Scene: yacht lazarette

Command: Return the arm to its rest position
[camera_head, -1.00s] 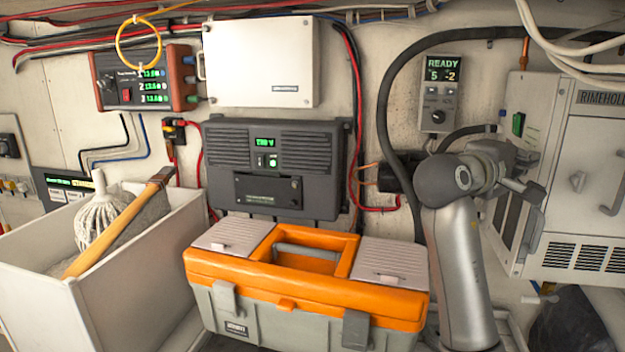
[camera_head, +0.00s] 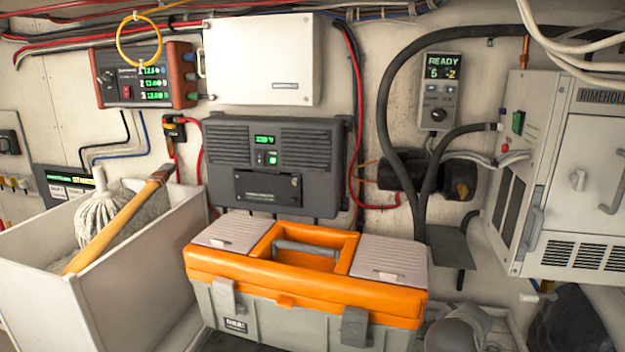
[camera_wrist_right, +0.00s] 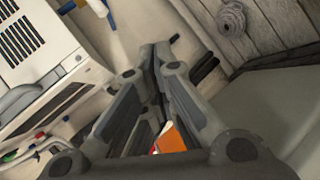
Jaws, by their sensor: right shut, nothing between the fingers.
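My right gripper (camera_wrist_right: 156,60) shows in the right wrist view, its two grey fingers converging to tips that are closed with nothing held. My left gripper is in neither view.
The white cabinet (camera_head: 560,190) stands at the right and also shows in the right wrist view (camera_wrist_right: 45,55). A white bin (camera_head: 130,310) with a mop (camera_head: 97,215) stands left. A control panel (camera_head: 438,92) and black hoses line the wall. A rope coil (camera_wrist_right: 232,18) lies on planks.

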